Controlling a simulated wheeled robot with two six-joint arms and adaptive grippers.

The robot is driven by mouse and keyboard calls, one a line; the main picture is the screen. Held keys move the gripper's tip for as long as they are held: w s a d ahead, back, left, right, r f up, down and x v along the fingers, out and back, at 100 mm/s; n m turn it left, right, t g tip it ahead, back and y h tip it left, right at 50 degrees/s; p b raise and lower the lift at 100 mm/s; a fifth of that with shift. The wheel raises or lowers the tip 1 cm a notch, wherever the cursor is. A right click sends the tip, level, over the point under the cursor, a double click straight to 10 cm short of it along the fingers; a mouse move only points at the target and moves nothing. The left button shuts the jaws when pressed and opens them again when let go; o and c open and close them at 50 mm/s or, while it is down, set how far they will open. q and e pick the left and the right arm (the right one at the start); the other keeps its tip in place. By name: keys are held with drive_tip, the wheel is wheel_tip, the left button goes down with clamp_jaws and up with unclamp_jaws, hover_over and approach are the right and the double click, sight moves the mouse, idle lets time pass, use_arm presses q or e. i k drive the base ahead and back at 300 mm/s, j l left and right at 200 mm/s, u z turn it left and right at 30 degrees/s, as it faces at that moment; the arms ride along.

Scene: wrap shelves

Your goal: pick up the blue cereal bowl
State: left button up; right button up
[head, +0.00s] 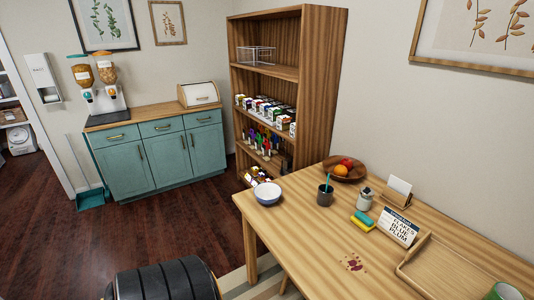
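The blue cereal bowl (267,193) is blue outside and white inside. It stands upright at the near left corner of the wooden table (305,231) and looks empty. Neither of my grippers shows in the head view, and nothing touches the bowl.
On the table are a dark cup (324,196), a fruit bowl (344,170), a sponge (363,221), a sign (400,228), a wooden tray (462,272) and a dark red spill (353,263). A tall shelf (318,90) stands behind. Open floor (165,222) lies left.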

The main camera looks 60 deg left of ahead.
sight(267, 194)
drive_tip(key=u, duration=1.8)
drive_tip(key=i+j+z, duration=0.15)
drive_tip(key=z, duration=0.2)
drive_tip(key=i+j+z, duration=0.1)
drive_tip(key=j+z, duration=0.25)
drive_tip(key=i+j+z, duration=0.1)
drive_tip(key=j+z, duration=0.25)
